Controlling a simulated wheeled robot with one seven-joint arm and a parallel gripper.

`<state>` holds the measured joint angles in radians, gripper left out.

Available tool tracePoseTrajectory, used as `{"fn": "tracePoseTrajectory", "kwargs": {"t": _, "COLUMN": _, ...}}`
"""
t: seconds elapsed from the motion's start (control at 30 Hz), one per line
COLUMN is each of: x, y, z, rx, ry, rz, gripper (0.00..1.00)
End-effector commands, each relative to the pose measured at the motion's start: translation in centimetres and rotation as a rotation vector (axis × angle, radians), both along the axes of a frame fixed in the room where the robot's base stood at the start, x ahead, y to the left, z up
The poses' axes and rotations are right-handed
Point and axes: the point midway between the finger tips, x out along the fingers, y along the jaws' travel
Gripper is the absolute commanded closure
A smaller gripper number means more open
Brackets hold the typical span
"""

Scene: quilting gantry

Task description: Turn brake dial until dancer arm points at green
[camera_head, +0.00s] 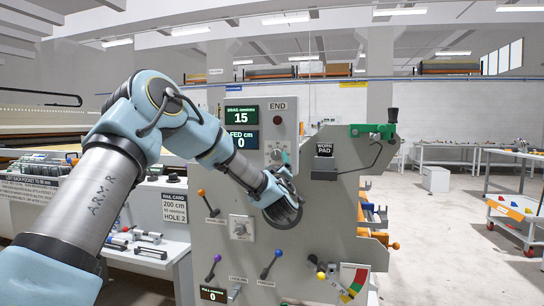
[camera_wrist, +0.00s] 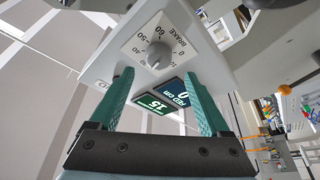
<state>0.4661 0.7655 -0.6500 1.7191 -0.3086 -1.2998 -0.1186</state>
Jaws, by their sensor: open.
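The brake dial (camera_wrist: 158,54) is a grey round knob on a white plate marked BRAKE with a number scale. In the head view its plate (camera_head: 276,151) sits below the END label, partly hidden by my gripper (camera_head: 281,170). In the wrist view my gripper (camera_wrist: 157,76) is open, its two green fingers apart. The knob appears between and beyond the fingertips, with no contact visible. The dancer scale (camera_head: 354,279), with coloured bands including green and red, is low on the machine's right. A yellow-and-black arm (camera_head: 321,269) lies beside it; its exact pointing is too small to tell.
Displays reading 15 (camera_head: 241,116) and 0 (camera_head: 243,140) are left of the dial. Another dial (camera_head: 241,228) and several levers, including a blue-knobbed one (camera_head: 271,264), are below.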

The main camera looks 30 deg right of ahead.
Motion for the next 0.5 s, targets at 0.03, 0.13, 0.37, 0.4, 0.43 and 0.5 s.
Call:
{"fn": "tracePoseTrajectory", "kwargs": {"t": 0.03, "x": 1.0, "y": -0.4, "z": 0.6, "rx": -0.002, "ry": 0.000, "rz": 0.002, "gripper": 0.19}}
{"fn": "tracePoseTrajectory", "kwargs": {"t": 0.13, "x": 2.4, "y": -1.2, "z": 1.0, "rx": -0.003, "ry": 0.001, "rz": 0.001, "gripper": 0.19}}
{"fn": "tracePoseTrajectory", "kwargs": {"t": 0.37, "x": 4.6, "y": -2.3, "z": 1.6, "rx": 0.000, "ry": -0.001, "rz": -0.001, "gripper": 0.19}}
{"fn": "tracePoseTrajectory", "kwargs": {"t": 0.4, "x": 4.7, "y": -2.4, "z": 1.7, "rx": 0.000, "ry": 0.000, "rz": -0.001, "gripper": 0.19}}
{"fn": "tracePoseTrajectory", "kwargs": {"t": 0.43, "x": 4.8, "y": -2.5, "z": 1.7, "rx": 0.000, "ry": 0.000, "rz": -0.001, "gripper": 0.19}}
{"fn": "tracePoseTrajectory", "kwargs": {"t": 0.5, "x": 5.0, "y": -2.6, "z": 1.7, "rx": 0.001, "ry": -0.001, "rz": -0.001, "gripper": 0.19}}
